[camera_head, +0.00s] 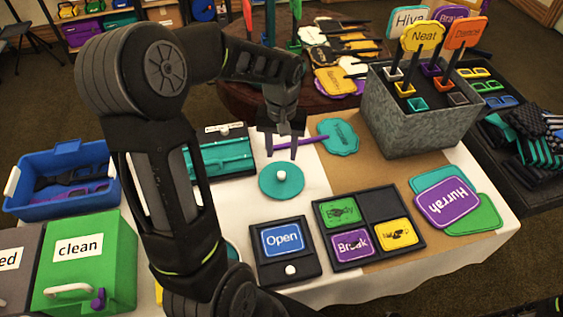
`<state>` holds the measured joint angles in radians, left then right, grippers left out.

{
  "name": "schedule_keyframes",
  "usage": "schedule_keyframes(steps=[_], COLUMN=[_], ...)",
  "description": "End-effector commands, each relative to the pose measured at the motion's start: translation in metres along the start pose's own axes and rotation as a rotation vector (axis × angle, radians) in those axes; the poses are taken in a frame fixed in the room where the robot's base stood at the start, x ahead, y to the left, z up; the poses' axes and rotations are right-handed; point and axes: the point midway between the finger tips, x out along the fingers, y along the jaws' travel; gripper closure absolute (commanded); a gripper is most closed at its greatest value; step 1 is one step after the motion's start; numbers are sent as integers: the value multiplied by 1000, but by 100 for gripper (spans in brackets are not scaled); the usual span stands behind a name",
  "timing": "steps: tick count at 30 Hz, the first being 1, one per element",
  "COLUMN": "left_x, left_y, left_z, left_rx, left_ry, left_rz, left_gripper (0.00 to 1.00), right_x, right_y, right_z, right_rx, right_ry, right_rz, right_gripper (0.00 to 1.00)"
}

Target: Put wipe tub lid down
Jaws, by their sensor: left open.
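The wipe tub lid (268,186), a round teal disc with a white knob, lies flat on the white cloth in the middle of the table. My left gripper (282,153) is open and empty, with its fingers pointing down just behind and above the knob. A gap shows between fingertips and knob. A teal rim (232,251), perhaps the wipe tub, shows behind my left forearm and is mostly hidden. My right gripper is out of view.
A black tray (367,229) with small signs and an "Open" sign box (285,270) lie in front. A grey planter (417,125) stands at right. A teal case (226,156) is left.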

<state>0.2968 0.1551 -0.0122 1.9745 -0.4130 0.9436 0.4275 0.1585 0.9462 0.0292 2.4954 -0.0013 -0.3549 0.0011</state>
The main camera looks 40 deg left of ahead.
Motion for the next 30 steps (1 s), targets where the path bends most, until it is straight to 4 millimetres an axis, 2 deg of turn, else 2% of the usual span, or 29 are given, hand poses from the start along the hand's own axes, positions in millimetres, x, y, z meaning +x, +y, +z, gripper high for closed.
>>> schedule_keyframes(steps=[3, 7, 30], left_x=[-17, -25, -26], left_y=[0, 0, 0], left_z=[-1, 0, 0], left_rx=[0, 0, 0], left_ry=[2, 0, 0], left_rz=[0, 0, -1], left_gripper=[57, 57, 57], right_x=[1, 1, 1], right_y=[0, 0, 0], right_z=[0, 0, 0], right_rx=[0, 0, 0], right_ry=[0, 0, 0], right_rz=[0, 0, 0], right_gripper=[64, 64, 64])
